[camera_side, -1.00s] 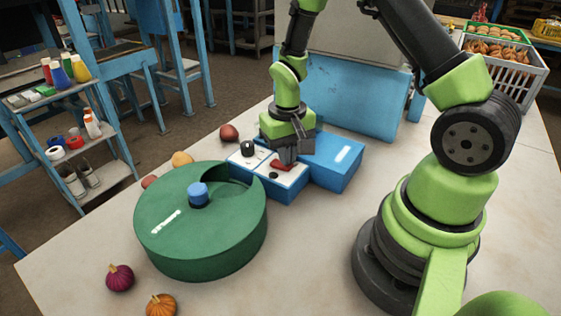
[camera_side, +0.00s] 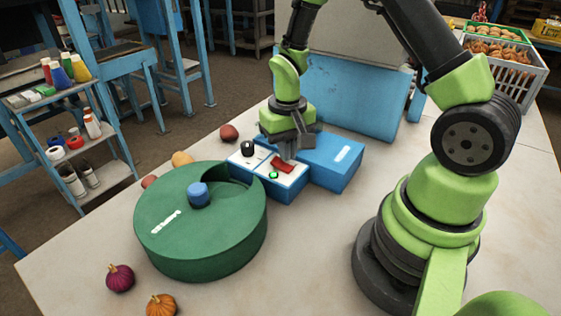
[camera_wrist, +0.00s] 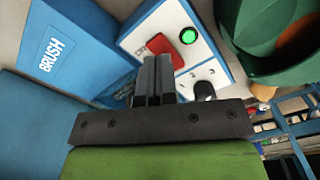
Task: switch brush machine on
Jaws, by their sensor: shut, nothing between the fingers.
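The brush machine is a blue box (camera_side: 335,160) with a white label; in the wrist view its side (camera_wrist: 75,50) reads BRUSH. Its control panel (camera_side: 244,161) is white on a blue base. The panel carries a red rocker switch (camera_side: 283,166), a lit green lamp (camera_side: 273,175) and a black knob (camera_side: 247,148). The wrist view also shows the red switch (camera_wrist: 165,47), the green lamp (camera_wrist: 188,36) and the knob (camera_wrist: 204,90). My gripper (camera_side: 290,155) is shut and empty, just above the switch. In the wrist view its fingers (camera_wrist: 154,75) partly cover the switch.
A round green drum (camera_side: 205,235) with a blue knob (camera_side: 198,194) stands left of the panel. Several onions lie around it, including a purple one (camera_side: 120,277) and an orange one (camera_side: 161,305). A crate (camera_side: 505,80) stands at the back right.

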